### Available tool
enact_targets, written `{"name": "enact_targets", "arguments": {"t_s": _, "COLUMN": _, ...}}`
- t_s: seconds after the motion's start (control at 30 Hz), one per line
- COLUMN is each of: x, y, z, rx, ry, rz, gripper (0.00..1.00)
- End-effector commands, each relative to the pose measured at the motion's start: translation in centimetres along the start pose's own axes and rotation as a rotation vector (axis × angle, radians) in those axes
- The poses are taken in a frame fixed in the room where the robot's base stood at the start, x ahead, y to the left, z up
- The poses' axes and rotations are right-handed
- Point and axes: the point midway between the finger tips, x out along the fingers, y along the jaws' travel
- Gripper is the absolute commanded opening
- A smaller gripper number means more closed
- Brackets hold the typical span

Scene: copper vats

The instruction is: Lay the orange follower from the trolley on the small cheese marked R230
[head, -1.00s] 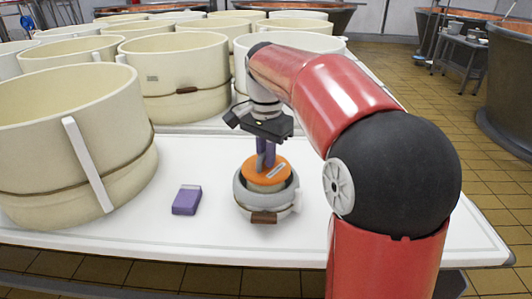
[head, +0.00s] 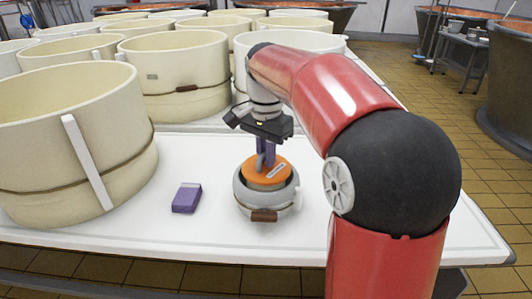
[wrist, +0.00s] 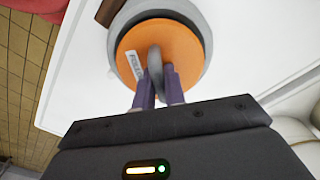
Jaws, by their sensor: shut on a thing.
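The orange follower (head: 268,174) is a round disc with a grey handle and a white label. It sits level in the mouth of a small grey ring-shaped mould (head: 245,196) on the white table; whether it touches a cheese inside cannot be told. No R230 mark is readable. My gripper (head: 266,151) points down over the disc, its purple fingers shut on the handle. In the wrist view the follower (wrist: 180,48) fills most of the grey mould (wrist: 205,20), and my gripper's fingers (wrist: 158,88) are on either side of the handle.
A purple block (head: 187,198) lies on the white table (head: 130,235) left of the mould. A large cream hoop (head: 85,150) stands at the far left, with several more behind. The table front is clear.

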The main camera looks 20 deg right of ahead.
Motion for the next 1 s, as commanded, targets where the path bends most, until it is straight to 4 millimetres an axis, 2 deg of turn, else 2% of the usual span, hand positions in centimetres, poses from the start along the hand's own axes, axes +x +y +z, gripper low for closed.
{"name": "enact_targets", "arguments": {"t_s": 0.9, "x": 0.99, "y": 0.0, "z": 0.01, "rx": 0.0, "ry": 0.0, "rz": 0.0, "gripper": 0.0}}
{"name": "enact_targets", "arguments": {"t_s": 0.93, "x": 0.99, "y": 0.0, "z": 0.0, "rx": 0.0, "ry": 0.0, "rz": 0.0, "gripper": 0.13}}
{"name": "enact_targets", "arguments": {"t_s": 1.0, "x": 0.99, "y": 0.0, "z": 0.0, "rx": 0.0, "ry": 0.0, "rz": 0.0, "gripper": 0.22}}
